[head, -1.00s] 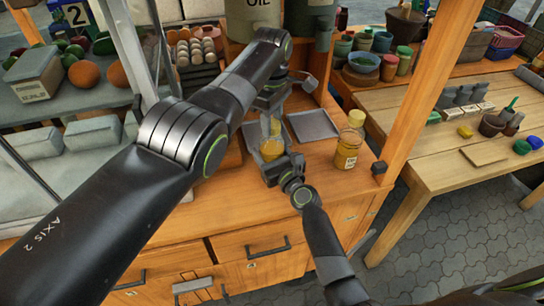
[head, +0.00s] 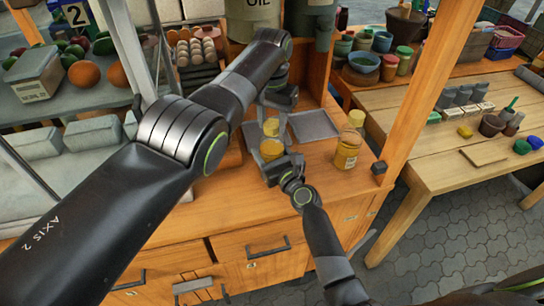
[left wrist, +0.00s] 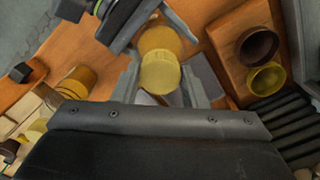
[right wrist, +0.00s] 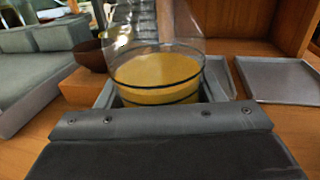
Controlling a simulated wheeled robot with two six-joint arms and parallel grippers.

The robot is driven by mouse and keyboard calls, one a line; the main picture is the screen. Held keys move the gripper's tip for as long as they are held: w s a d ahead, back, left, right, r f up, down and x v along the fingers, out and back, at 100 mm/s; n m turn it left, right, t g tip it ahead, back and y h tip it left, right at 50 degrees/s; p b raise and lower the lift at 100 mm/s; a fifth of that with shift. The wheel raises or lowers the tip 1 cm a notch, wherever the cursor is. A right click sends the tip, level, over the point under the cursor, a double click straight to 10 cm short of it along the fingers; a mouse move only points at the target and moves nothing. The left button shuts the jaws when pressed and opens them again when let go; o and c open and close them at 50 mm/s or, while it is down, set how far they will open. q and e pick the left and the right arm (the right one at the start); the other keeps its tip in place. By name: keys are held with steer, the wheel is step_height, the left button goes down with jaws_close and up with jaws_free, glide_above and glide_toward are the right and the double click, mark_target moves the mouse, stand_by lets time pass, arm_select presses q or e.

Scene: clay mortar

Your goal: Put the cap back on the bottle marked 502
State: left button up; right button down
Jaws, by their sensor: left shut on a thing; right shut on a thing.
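A clear bottle with amber liquid (head: 271,150) is in my right gripper (head: 281,160), shut around its body; it fills the middle of the right wrist view (right wrist: 158,75). Any mark on it is not readable. My left gripper (head: 272,116) is shut on a yellow cap (head: 271,127), which shows between the fingers in the left wrist view (left wrist: 160,72). The cap is over the bottle's top; I cannot tell whether they touch. A second bottle (head: 346,152) with a yellow cap stands on the counter to the right, its label too small to read.
A grey tray (head: 313,125) lies behind the held bottle, with another grey tray beside it. A wooden post stands right of the second bottle. A brown bowl (left wrist: 257,46) and a yellow cup (left wrist: 266,79) show in the left wrist view.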

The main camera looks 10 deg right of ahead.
arm_select(q)
steer(key=m, duration=0.4)
steer(key=o, duration=1.1)
steer(key=shift+r, duration=0.1)
steer(key=shift+r, duration=2.2)
steer(key=shift+c, duration=0.3)
steer(key=r+n, duration=0.1)
steer(key=n, duration=0.2)
steer(key=shift+r+n, duration=0.3)
steer(key=shift+r, duration=0.05)
steer(key=r+n, duration=0.1)
steer(key=n, duration=0.3)
steer(key=shift+r, duration=0.35)
